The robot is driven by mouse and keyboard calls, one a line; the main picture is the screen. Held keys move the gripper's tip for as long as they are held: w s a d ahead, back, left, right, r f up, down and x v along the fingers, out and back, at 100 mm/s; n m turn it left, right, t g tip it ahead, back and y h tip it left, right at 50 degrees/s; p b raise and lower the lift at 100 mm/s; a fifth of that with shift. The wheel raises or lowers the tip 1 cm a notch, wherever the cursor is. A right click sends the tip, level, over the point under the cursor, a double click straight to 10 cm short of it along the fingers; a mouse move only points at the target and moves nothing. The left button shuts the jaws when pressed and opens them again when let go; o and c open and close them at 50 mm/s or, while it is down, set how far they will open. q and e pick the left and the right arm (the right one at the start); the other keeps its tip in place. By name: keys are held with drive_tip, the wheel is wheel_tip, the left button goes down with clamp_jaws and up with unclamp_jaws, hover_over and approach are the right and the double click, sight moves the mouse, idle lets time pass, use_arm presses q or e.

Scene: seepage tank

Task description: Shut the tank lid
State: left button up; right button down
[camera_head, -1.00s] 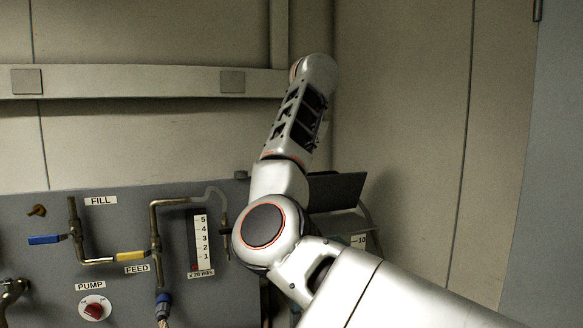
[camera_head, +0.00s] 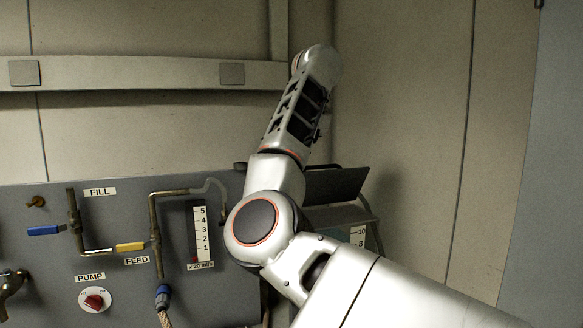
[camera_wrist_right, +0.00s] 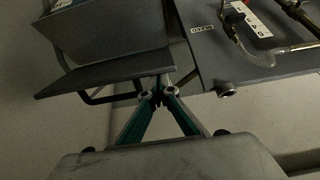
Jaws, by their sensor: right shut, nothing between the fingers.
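The tank lid (camera_head: 335,186) is a dark flat plate, raised and tilted above the tank (camera_head: 358,237) in the head view, just right of my right arm. In the right wrist view the lid (camera_wrist_right: 110,72) is a dark slab along the edge of the grey tank (camera_wrist_right: 110,30). My right gripper (camera_wrist_right: 158,94) shows there with its teal fingers meeting at the tips, shut and empty. Its tips are close to the lid's right end; I cannot tell whether they touch. In the head view my arm hides part of the tank, and my right gripper cannot be seen. My left gripper is out of view.
A grey panel (camera_head: 120,225) left of the tank carries pipes, a blue valve handle (camera_head: 45,230), a yellow handle (camera_head: 130,246), a red pump knob (camera_head: 95,300) and a level scale (camera_head: 202,235). A beam (camera_head: 130,75) crosses the wall. The wall right of the tank is clear.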

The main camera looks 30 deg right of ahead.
drive_tip(key=shift+s+a, duration=0.2)
drive_tip(key=shift+a, duration=0.05)
